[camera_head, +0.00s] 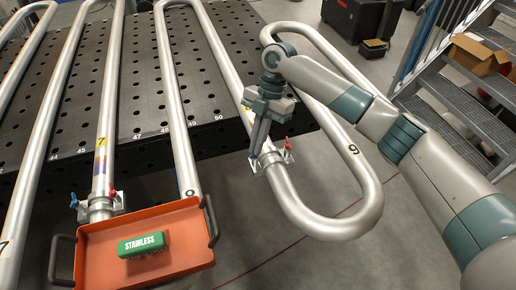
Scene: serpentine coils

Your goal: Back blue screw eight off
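A clamp (272,157) sits on the bent steel pipe that runs into the U-bend marked 9. A red screw (288,144) stands on its right side. My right gripper (256,153) reaches down to its left side, where any blue screw is hidden by the fingers. The fingers look close together, but I cannot tell whether they grip anything. Another clamp (100,206) on the pipe marked 7 has a blue screw (74,200) on its left. The pipe marked 8 (183,150) goes behind an orange tray (95,262). My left gripper is not in view.
A black perforated table (140,90) lies under the pipes. Metal stairs (470,110) with a cardboard box (478,54) stand at the right. Open floor (330,262) shows below the U-bend.

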